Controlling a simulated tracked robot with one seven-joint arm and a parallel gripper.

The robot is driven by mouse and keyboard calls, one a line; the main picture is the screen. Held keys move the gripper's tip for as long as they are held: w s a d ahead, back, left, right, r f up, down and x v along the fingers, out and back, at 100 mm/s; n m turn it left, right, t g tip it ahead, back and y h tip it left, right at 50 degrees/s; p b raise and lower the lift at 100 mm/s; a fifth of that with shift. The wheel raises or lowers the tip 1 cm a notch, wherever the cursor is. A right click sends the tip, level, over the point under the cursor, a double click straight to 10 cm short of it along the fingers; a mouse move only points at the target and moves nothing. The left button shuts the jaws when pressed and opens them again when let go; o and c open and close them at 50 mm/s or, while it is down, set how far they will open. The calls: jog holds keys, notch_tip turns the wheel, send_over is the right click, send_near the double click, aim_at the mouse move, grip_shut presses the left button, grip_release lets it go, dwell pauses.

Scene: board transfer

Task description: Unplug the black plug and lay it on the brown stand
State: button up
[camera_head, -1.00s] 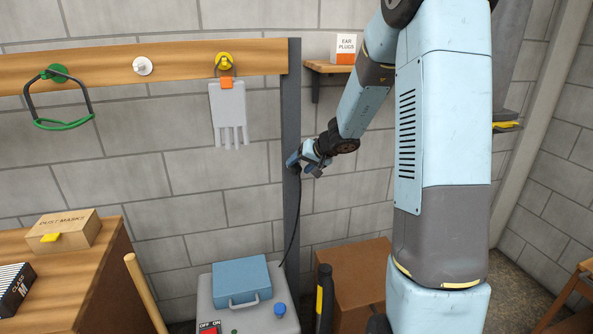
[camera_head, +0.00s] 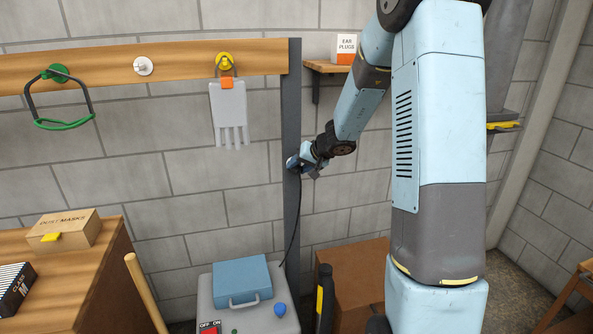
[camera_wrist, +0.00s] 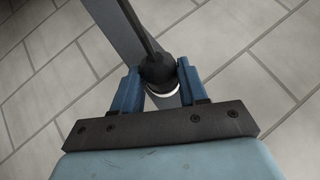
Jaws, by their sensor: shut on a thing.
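The black plug (camera_wrist: 158,72) sits between the blue fingers of my gripper (camera_wrist: 158,84) in the wrist view, and the gripper is shut on it. A black cable runs from the plug. A white rim shows at the plug's edge; I cannot tell whether the plug is still seated in a socket. In the head view my gripper (camera_head: 294,162) is at the dark grey post (camera_head: 291,110) and hides the plug. The cable (camera_head: 297,225) hangs down to the grey case. A brown box-shaped stand (camera_head: 352,275) is on the floor, below and right of the gripper.
A grey case (camera_head: 207,290) with a blue box (camera_head: 242,280) on it stands below the post. A black cylinder with a yellow band (camera_head: 325,300) stands before the brown stand. A small shelf (camera_head: 328,67) holds an ear plugs box. A wooden bench (camera_head: 85,270) is at left.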

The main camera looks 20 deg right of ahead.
jog(key=shift+c, duration=0.6)
jog(key=shift+s, duration=1.45)
jog(key=shift+s, duration=2.2)
jog(key=shift+s, duration=0.1)
